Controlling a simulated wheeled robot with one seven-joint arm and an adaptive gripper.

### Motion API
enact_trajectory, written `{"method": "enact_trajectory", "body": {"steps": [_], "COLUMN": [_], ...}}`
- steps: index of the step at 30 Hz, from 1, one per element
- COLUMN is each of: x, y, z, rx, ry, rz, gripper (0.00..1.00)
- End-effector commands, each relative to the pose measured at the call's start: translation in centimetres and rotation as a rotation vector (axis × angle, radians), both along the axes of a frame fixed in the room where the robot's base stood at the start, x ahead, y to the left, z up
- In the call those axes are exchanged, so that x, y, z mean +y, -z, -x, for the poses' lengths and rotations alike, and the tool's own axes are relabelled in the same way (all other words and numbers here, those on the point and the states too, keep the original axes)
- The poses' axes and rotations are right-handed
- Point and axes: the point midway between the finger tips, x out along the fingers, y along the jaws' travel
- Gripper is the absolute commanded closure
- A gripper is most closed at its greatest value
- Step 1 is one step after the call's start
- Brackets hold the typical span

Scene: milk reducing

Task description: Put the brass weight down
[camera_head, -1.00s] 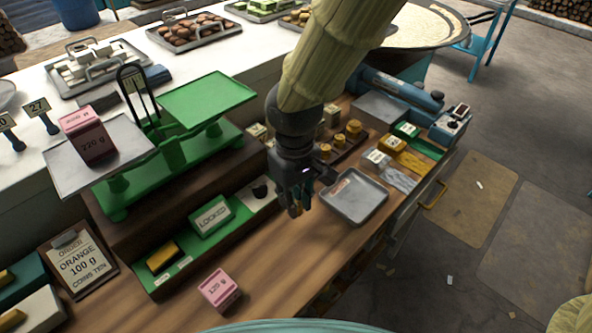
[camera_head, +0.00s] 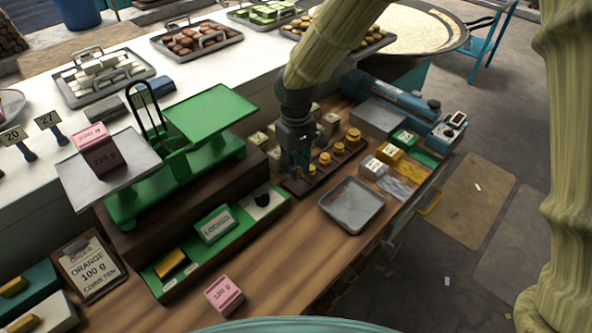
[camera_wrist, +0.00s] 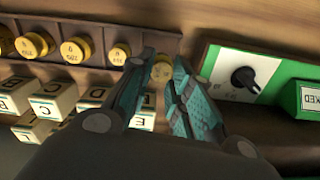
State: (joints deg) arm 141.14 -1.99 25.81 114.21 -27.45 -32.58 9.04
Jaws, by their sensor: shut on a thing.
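My gripper (camera_wrist: 162,85) is shut on a small brass weight (camera_wrist: 162,71), whose top shows between the teal fingertips in the wrist view. In the head view my gripper (camera_head: 300,172) is at the left end of the dark wooden weight rack (camera_head: 331,171). The held weight is too small to make out there. Several other brass weights stand in a row in the rack, to the right of my gripper in the head view. Whether the held weight touches the rack is hidden by the fingers.
Lettered cubes (camera_wrist: 48,103) stand close behind the rack. A green tray (camera_head: 188,255) with a black knob and a "LOCKED" box lies to the left. A green balance (camera_head: 170,170) carries a pink 220 g box (camera_head: 99,150). An empty grey tray (camera_head: 352,205) is front right.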

Motion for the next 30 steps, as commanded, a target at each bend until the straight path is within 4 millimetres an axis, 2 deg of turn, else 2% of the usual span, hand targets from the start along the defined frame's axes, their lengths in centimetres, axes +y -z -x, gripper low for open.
{"method": "enact_trajectory", "body": {"steps": [2,12,24,25,27,28,30], "x": [0.0,0.0,0.0,0.0,0.0,0.0,0.0], "y": [0.0,3.4,3.9,3.8,3.8,3.8,3.8], "z": [-0.6,-0.5,-0.5,-0.5,-0.5,-0.5,-0.4], "rx": [0.0,-0.001,-0.001,-0.002,-0.002,-0.001,-0.001], "ry": [0.001,-0.001,0.0,0.0,0.0,0.0,0.0], "rz": [0.0,0.0,0.0,0.0,0.0,0.0,0.0], "gripper": [1.0,1.0,1.0,0.74,0.62,0.58,0.58]}}
